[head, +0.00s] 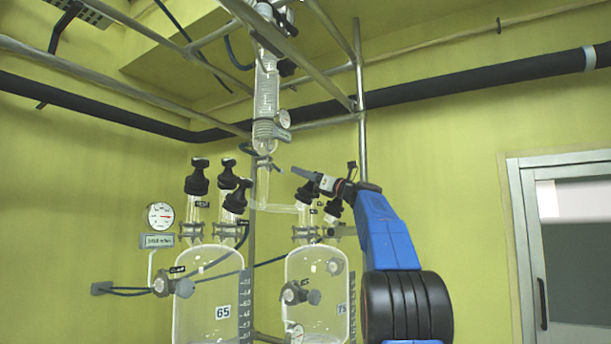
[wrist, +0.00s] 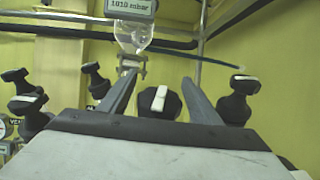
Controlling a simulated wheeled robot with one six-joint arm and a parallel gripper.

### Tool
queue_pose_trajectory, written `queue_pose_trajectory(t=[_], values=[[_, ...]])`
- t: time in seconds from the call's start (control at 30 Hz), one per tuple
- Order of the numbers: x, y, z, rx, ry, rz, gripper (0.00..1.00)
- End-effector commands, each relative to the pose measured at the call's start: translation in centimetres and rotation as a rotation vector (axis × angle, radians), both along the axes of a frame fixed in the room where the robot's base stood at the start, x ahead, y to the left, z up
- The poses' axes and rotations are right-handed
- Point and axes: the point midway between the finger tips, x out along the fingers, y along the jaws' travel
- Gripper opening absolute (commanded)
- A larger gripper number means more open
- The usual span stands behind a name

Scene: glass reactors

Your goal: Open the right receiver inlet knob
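The right receiver (head: 318,270) is a clear glass vessel marked 75, with black knobs (head: 307,193) on its top. My gripper (head: 297,171) is above these knobs, pointing left, with its fingers seen side-on in the head view. In the wrist view my gripper (wrist: 158,77) is open. A black knob with a white bar (wrist: 158,100) shows between its two fingers, the bar nearly upright in the picture. I cannot tell whether the fingers touch it. The knob labels are too small to read, so which one is the inlet is unclear.
The left receiver (head: 210,300), marked 65, carries similar black knobs (head: 199,177). A glass column (head: 266,95) hangs above, amid metal frame rods (head: 362,110). In the wrist view another black knob (wrist: 240,97) stands close right of the fingers; a pressure display (wrist: 131,8) is above.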

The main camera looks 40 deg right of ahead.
Motion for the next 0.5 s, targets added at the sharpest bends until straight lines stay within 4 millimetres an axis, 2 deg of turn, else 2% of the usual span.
queue_pose_trajectory(t=[0.23,0.5], values=[[-0.9,-0.3,-0.4,0.000,0.001,-0.001,0.57],[-5.0,-1.8,-2.3,0.001,0.001,-0.004,0.57]])
